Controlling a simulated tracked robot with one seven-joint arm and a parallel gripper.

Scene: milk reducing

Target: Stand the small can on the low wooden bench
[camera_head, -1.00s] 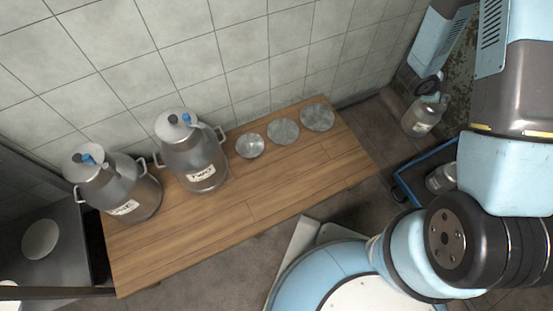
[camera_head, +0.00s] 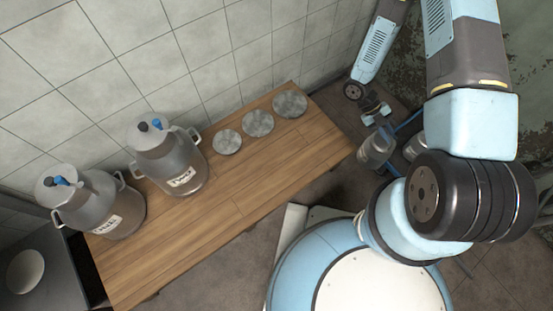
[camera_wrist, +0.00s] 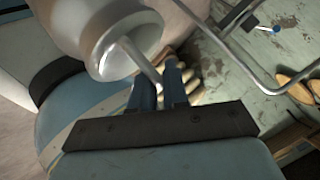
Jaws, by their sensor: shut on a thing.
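The small can (camera_head: 377,147) is grey metal and hangs below my gripper (camera_head: 375,113), just off the right end of the low wooden bench (camera_head: 255,195). In the wrist view the can (camera_wrist: 110,40) is large and close, with its round end toward the camera. My gripper (camera_wrist: 160,88) is shut on the can's thin handle. The can looks tilted in the wrist view, and its far side is hidden. The bench stands along the tiled wall.
Two large labelled milk cans (camera_head: 167,160) (camera_head: 98,207) stand on the bench's left part. Three round metal lids (camera_head: 258,122) lie along its back edge. The front and right bench top is clear.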

